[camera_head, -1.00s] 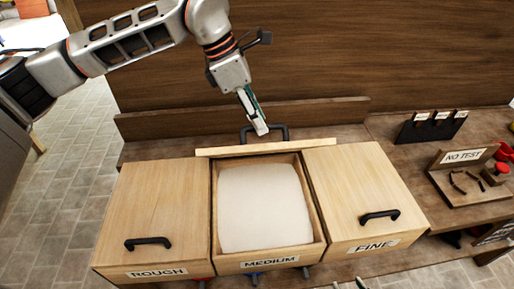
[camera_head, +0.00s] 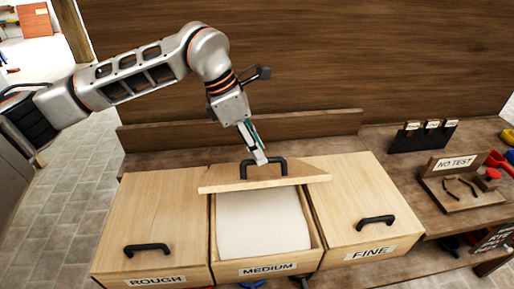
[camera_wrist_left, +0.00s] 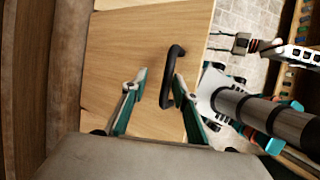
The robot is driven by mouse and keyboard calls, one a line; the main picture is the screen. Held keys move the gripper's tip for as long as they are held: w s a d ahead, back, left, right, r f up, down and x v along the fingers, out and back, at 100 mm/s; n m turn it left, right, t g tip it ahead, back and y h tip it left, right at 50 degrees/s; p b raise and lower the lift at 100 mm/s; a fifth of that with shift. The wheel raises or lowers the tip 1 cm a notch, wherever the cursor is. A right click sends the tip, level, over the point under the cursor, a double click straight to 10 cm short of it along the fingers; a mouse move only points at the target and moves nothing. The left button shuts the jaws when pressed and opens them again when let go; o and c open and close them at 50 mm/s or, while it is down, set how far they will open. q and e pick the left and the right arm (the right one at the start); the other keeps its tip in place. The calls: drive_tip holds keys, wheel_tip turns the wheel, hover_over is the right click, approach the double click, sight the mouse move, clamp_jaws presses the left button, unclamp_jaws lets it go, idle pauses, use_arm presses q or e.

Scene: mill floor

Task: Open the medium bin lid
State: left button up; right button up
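The medium bin (camera_head: 268,268) is the middle one of a row, with a MEDIUM label and pale contents. Its wooden lid (camera_head: 225,181) is part-way open, tilted up from the back, with the front edge raised above the opening. The dark lid handle (camera_head: 284,170) is on its upper face. My left gripper (camera_head: 262,160) is at this handle. In the left wrist view the fingers (camera_wrist_left: 160,85) are apart, with the handle (camera_wrist_left: 177,60) close to the right-hand finger; a firm grip does not show. My right gripper is not clearly identifiable.
The closed rough bin (camera_head: 150,220) stands to the left and the closed fine bin (camera_head: 350,195) to the right. A low back ledge (camera_head: 330,122) runs behind. A card holder (camera_head: 422,138) and a NO TEST stand (camera_head: 460,190) are on the right.

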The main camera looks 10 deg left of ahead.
use_arm(q)
drive_tip(key=w+a+r+p, duration=0.2)
drive_tip(key=a+r, duration=0.2)
drive_tip(key=r, duration=0.3)
drive_tip(key=shift+w, duration=0.15)
idle(0.7)
drive_tip(key=shift+a+r, duration=0.1)
idle(0.4)
